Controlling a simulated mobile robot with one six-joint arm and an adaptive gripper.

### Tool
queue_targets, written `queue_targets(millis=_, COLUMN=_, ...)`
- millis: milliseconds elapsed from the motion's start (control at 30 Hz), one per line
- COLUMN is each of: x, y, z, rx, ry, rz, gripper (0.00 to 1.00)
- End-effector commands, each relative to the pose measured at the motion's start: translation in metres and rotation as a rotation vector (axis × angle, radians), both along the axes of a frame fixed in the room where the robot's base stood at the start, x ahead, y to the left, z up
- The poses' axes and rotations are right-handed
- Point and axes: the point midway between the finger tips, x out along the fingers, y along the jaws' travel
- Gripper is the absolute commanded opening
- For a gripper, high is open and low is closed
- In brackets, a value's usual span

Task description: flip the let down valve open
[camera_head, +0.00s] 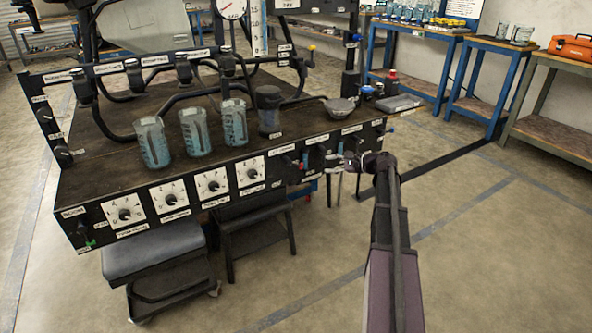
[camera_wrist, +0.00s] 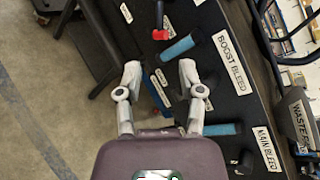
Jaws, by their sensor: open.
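The panel front edge carries several small valves under white labels. A red-handled valve (camera_head: 292,161) sits by a label that seems to read let down, though the print is tiny. In the wrist view a red handle (camera_wrist: 161,34) on a black stem lies beyond my fingertips, apart from them. A blue handle (camera_wrist: 181,47) under the boost bleed label lies just past the right fingertip. Another blue handle (camera_wrist: 221,129), by the main bleed label, is beside the right finger. My gripper (camera_wrist: 160,72) is open with no handle between its fingers. In the head view my gripper (camera_head: 350,163) is at the panel's right front.
Beakers of bluish liquid (camera_head: 196,130) and a dark cup (camera_head: 268,110) stand on the panel top (camera_head: 110,168). Dials line its front left. A grey stool (camera_head: 150,250) and a dark stool (camera_head: 252,222) stand below. Floor at right is clear.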

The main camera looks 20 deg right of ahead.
Motion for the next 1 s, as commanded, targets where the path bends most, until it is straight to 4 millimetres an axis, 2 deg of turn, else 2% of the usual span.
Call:
queue_targets(millis=533, x=0.008, y=0.008, z=-0.003, rx=-0.002, ry=0.0, rz=0.002, gripper=0.5)
queue_targets(millis=1000, x=0.051, y=0.05, z=-0.022, rx=-0.001, ry=0.001, rz=0.003, gripper=0.5)
